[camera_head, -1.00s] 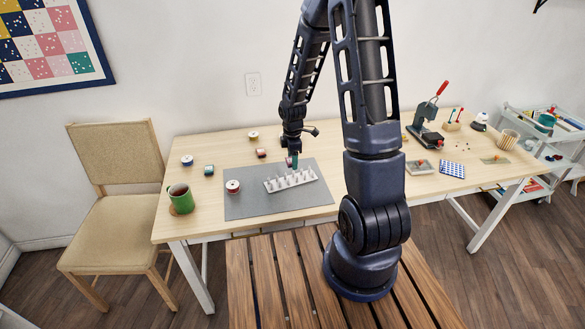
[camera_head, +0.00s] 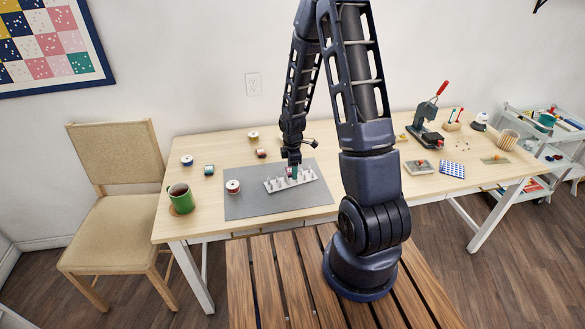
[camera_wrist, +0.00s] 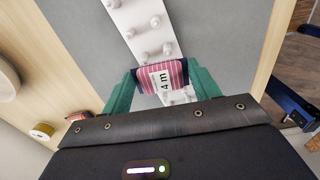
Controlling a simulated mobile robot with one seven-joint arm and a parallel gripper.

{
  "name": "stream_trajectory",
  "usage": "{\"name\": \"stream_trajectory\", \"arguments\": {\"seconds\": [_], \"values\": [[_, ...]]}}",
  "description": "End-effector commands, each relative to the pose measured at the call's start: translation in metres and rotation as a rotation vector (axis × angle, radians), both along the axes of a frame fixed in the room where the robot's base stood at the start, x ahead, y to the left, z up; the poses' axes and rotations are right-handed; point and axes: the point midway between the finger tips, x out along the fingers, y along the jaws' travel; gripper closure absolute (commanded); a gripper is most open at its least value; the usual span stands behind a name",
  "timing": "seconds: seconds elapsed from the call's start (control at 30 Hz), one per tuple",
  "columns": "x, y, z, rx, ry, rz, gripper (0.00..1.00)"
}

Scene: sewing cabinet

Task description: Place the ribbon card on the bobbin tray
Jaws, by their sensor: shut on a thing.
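The ribbon card (camera_wrist: 163,76) is wrapped in pink and dark stripes and has a white "4 m" label. My gripper (camera_wrist: 164,84) is shut on it, with one teal finger at each side. In the head view my gripper (camera_head: 292,173) is at the middle of the bobbin tray (camera_head: 269,186), low over it. The tray is a white strip with several upright pegs. In the wrist view the tray (camera_wrist: 128,14) runs behind the card, with pegs beyond it and part of it below. I cannot tell whether the card touches the tray or pegs.
The tray lies on a grey mat (camera_head: 245,206) on the wooden table (camera_head: 220,145). Several small spools lie behind. A press (camera_head: 427,130) stands on the right.

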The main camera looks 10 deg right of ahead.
Motion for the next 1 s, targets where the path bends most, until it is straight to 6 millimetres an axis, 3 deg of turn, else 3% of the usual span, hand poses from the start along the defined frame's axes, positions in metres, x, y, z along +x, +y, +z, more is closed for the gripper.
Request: {"name": "stream_trajectory", "arguments": {"seconds": [0.07,0.1,0.2,0.63,1.0], "values": [[0.0,0.0,-0.002,0.0,0.001,0.0,0.61],[0.0,0.0,-0.003,0.0,0.001,0.0,0.37],[0.0,0.0,-0.003,0.0,0.0,0.0,0.18],[0.001,0.0,0.004,0.0,-0.002,-0.001,0.18],[0.001,0.0,0.053,0.001,-0.004,-0.002,0.18]]}}
